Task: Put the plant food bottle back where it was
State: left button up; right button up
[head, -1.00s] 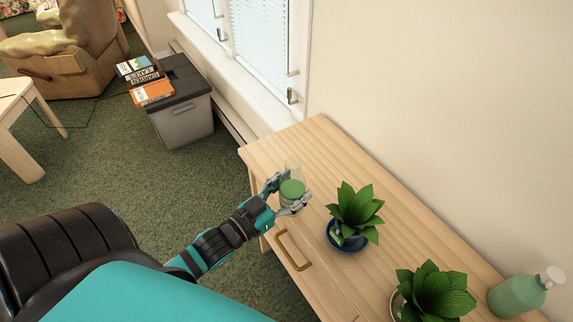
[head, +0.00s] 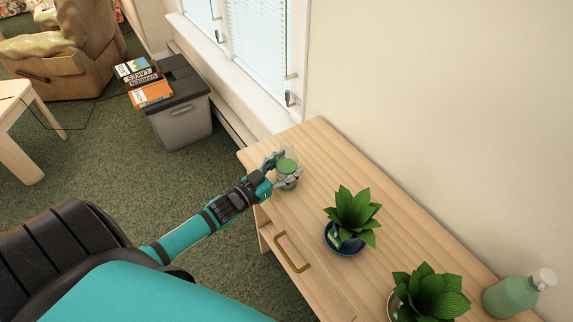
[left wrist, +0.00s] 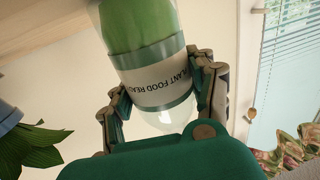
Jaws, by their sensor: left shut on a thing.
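My left gripper (head: 279,175) is shut on the plant food bottle (head: 288,167), a small clear bottle with green in it, at the far left end of the wooden cabinet top (head: 318,150). The left wrist view shows the bottle (left wrist: 150,35) between the two fingers (left wrist: 163,95), with its label reading "PLANT FOOD" upside down in the picture. The fingers hide part of its sides. I cannot tell whether its base touches the wood. My right gripper is not in view.
A potted plant in a blue pot (head: 342,240) stands nearest the bottle. A second plant (head: 430,294) and a green pump bottle (head: 512,296) stand farther right. Bare wood lies between the bottle and the wall. A grey bin (head: 184,122) with boxes on it stands on the floor.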

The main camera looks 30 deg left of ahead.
pick_arm(q)
jog(key=o, duration=1.4)
jog(key=shift+c, duration=0.2)
